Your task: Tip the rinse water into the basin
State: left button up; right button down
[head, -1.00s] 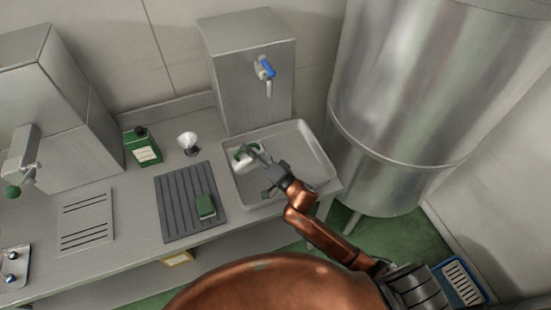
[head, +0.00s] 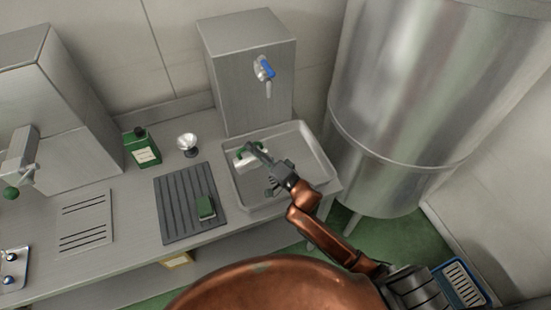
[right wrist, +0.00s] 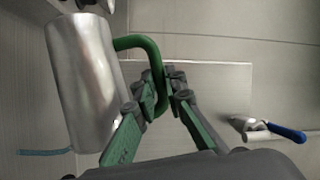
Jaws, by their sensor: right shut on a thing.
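A metal mug with a green handle (head: 242,159) is over the left part of the steel basin (head: 309,165). My right gripper (head: 252,149) is shut on its handle. In the right wrist view the mug (right wrist: 85,85) lies beside the fingers (right wrist: 160,90), which close around the green handle (right wrist: 150,48). The mug is tipped well over, close to lying on its side. A thin bluish streak (right wrist: 45,152), like running water, leaves its end. The inside of the mug is hidden. My left gripper is not in view.
A tap with a blue lever (head: 263,68) is on the steel box behind the basin. A large steel tank (head: 400,100) stands right.

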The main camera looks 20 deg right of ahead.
aim_at(258, 142)
jog(key=shift+d+r+m, duration=0.4)
jog(key=shift+d+m, duration=0.1)
jog(key=shift+d, duration=0.35)
jog(key=shift+t, duration=0.3)
jog(key=shift+d+r+m+p, duration=0.3)
jog(key=shift+d+m+p, duration=0.2)
jog(key=shift+m, duration=0.2)
